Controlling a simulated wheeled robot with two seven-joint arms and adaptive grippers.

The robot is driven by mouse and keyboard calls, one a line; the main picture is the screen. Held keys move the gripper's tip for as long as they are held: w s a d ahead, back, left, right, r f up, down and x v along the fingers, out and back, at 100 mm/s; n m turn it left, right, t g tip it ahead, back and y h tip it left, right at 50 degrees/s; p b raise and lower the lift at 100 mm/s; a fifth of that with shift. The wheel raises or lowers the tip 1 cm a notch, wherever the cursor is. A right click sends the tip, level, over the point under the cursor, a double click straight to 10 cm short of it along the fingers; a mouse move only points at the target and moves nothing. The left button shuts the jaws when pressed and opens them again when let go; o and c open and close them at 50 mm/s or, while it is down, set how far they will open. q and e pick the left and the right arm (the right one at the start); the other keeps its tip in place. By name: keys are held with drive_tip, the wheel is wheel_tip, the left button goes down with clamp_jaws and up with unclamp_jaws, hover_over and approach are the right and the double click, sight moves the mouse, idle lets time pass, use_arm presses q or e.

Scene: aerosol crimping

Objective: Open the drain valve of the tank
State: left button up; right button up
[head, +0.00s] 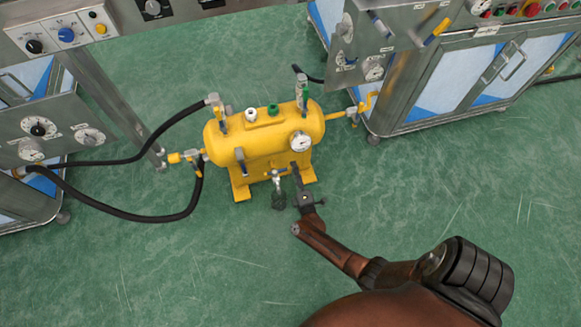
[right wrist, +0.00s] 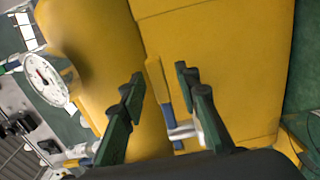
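The yellow tank (head: 262,137) stands on the green floor in the middle of the head view. A small silver drain valve (head: 278,176) sits low at its front, above a dark patch on the floor. My right gripper (head: 297,178) is just right of this valve, close to the tank's lower front. In the right wrist view its two dark fingers (right wrist: 160,82) are apart. A silver fitting with a blue lever (right wrist: 169,113), apparently the drain valve, shows between them against the yellow tank (right wrist: 205,70). I cannot tell whether a finger touches it. My left gripper is out of view.
A round gauge (head: 300,142) is on the tank's front right. Black hoses (head: 130,216) run from the tank to the left cabinet. A steel cabinet (head: 460,85) stands at the right. The floor in front is clear.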

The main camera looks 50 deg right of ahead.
drive_tip(key=shift+w+d, duration=0.35)
drive_tip(key=shift+w, duration=0.25)
drive_tip(key=shift+r, duration=0.1)
drive_tip(key=shift+c, duration=0.5)
clamp_jaws()
